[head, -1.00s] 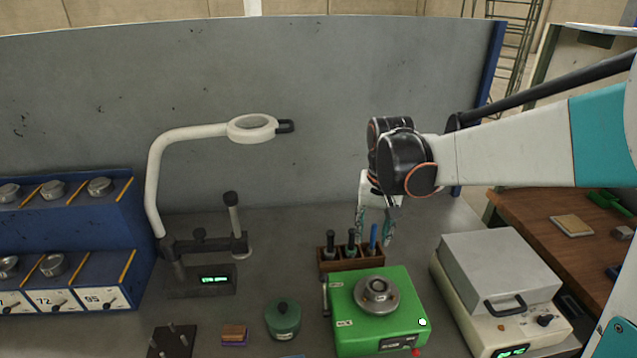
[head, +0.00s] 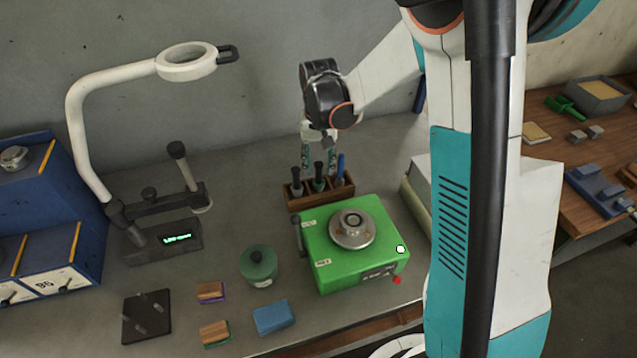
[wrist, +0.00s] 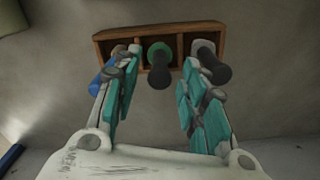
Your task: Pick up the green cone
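A wooden rack (head: 306,202) on the bench holds three upright pieces with dark or blue handles. The middle piece has a green body and a black handle; it is the only green one in the rack, and shows in the head view (head: 319,184) and the wrist view (wrist: 159,52). No clear cone shape can be made out. My gripper (head: 319,165) is open above the rack. In the wrist view, its fingers (wrist: 160,65) are on either side of the green piece with gaps. The blue piece (head: 340,170) and grey piece (head: 297,187) stand at the sides.
A green box device (head: 326,244) with a round metal top stands just in front of the rack. A green lidded pot (head: 258,265), small blocks and a blue block (head: 273,318) lie nearby. A magnifier lamp (head: 88,110) stands left. A grey wall rises behind.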

